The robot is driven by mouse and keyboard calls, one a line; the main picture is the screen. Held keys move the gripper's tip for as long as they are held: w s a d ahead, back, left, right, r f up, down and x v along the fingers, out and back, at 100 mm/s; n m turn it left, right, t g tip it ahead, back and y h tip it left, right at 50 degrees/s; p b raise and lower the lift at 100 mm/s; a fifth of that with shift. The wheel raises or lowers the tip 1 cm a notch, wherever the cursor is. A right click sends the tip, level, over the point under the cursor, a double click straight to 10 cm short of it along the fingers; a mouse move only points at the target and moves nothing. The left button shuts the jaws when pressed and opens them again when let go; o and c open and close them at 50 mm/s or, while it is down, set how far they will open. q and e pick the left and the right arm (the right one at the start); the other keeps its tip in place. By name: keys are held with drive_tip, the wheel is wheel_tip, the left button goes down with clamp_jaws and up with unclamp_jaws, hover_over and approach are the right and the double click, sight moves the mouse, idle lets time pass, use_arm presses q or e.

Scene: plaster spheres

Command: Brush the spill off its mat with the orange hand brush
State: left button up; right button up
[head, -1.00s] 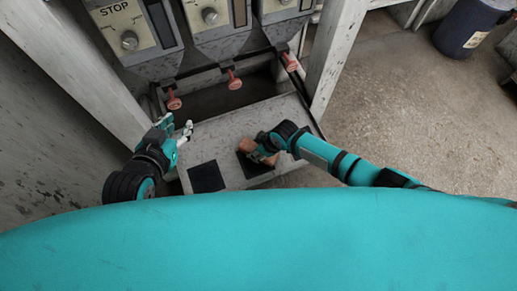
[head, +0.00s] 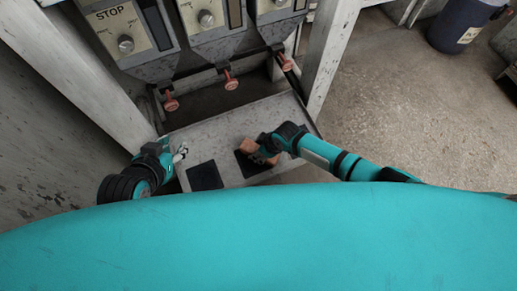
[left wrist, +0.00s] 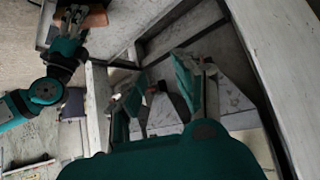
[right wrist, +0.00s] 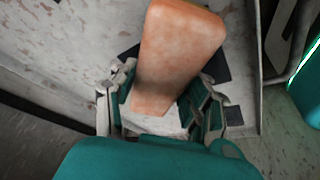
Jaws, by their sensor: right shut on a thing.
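The orange hand brush (head: 248,146) is in my right gripper (head: 262,154), which is shut on it over the right-hand dark mat (head: 252,169). In the right wrist view the brush (right wrist: 180,50) stands between the fingers (right wrist: 165,105) and covers much of what lies under it. Parts of a dark mat (right wrist: 215,68) show beside it. A second dark mat (head: 205,176) lies bare to the left. I cannot make out the spill. My left gripper (head: 181,153) is open and empty at the left edge of the worktop; its parted fingers also show in the left wrist view (left wrist: 160,85).
The mats lie on a grey worn worktop (head: 215,133). Behind it are machine panels (head: 120,30) and several red knobs (head: 231,82) on a bar. White posts (head: 332,55) stand at both sides. A dark blue bin (head: 462,25) stands far right.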

sight(251, 147)
use_arm(q)
drive_tip(key=shift+s+a+f+g, duration=0.15)
drive_tip(key=shift+s+f+g, duration=0.1)
drive_tip(key=shift+s, duration=0.2)
drive_tip(key=shift+s+a+f+g, duration=0.15)
drive_tip(key=shift+s+f+g, duration=0.1)
drive_tip(key=shift+s, duration=0.15)
use_arm(e)
drive_tip(key=shift+s+d, duration=0.15)
drive_tip(key=shift+d, duration=0.15)
use_arm(q)
drive_tip(key=shift+w+r, duration=0.1)
drive_tip(key=shift+w, duration=0.05)
